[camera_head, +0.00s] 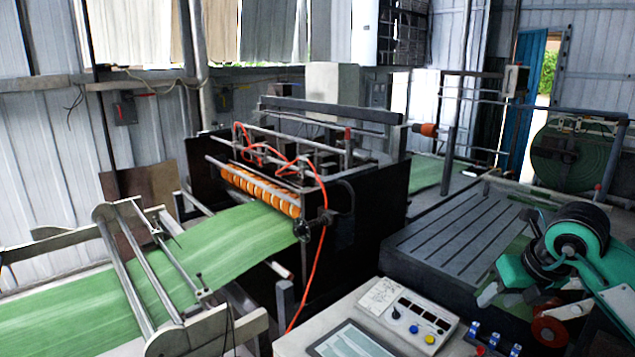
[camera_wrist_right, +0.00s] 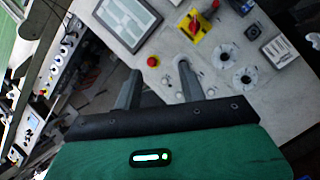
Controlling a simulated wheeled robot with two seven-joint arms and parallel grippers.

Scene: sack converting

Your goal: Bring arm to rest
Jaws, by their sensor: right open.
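My right arm (camera_head: 570,245), teal and black, comes in from the right in the head view. It is bent above the right side of the control console. My right gripper (camera_head: 520,300) is at the lower right there, partly hidden among the arm's links. My left gripper is not in view.
The control console (camera_head: 320,328) has a screen (camera_head: 352,341) and a button box (camera_head: 412,318). A red emergency knob (camera_wrist_right: 194,25) and a red button (camera_wrist_right: 153,61) are near the fingers. Left stands the black machine (camera_head: 360,215) with green sheet (camera_head: 215,245).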

